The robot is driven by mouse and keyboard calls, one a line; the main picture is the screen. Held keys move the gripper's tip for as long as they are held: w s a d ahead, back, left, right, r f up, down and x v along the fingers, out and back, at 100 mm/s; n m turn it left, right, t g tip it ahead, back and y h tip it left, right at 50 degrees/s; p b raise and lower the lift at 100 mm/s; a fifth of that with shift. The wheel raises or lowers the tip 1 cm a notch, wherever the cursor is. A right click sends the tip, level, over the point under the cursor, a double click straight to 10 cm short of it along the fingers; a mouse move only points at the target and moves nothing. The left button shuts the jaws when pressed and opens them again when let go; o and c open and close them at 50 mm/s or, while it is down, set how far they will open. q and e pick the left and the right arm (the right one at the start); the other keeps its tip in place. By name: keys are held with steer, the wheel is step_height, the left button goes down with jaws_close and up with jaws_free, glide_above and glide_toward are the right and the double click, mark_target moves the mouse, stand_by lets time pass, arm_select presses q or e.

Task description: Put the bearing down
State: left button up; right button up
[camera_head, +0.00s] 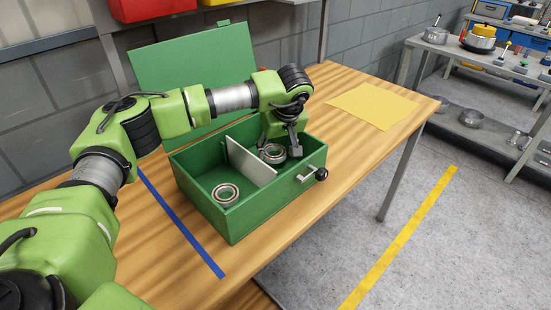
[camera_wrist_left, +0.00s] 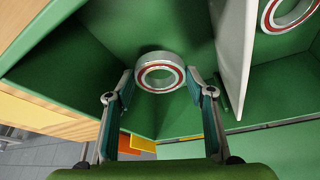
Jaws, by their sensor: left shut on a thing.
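My left gripper (camera_head: 279,146) reaches down into the right compartment of the open green box (camera_head: 265,207). It is shut on a bearing (camera_head: 271,158), a metal ring with a red inner band. In the left wrist view this bearing (camera_wrist_left: 160,84) sits between the two fingertips, close to the green compartment floor; I cannot tell whether it touches it. A second, similar bearing (camera_head: 226,194) lies in the left compartment, beyond the pale divider (camera_head: 248,163). That one also shows in the left wrist view (camera_wrist_left: 288,23). My right gripper is not in view.
The box stands on a wooden table (camera_head: 318,190) with its lid (camera_head: 186,70) raised behind. A blue stripe (camera_head: 180,223) runs along the left, and a yellow sheet (camera_head: 373,105) lies at the right. The handle and black knob (camera_head: 321,174) project from the box's right side.

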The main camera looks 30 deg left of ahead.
mark_target(274, 165)
arm_select(q)
step_height(274, 165, down, 4)
steer(key=shift+d+r+p, duration=0.1)
steer(key=shift+r+p, duration=0.1)
steer(key=shift+p, duration=0.1)
steer(key=shift+f, duration=0.25)
steer(key=o, duration=1.5)
steer(key=shift+c, duration=0.2)
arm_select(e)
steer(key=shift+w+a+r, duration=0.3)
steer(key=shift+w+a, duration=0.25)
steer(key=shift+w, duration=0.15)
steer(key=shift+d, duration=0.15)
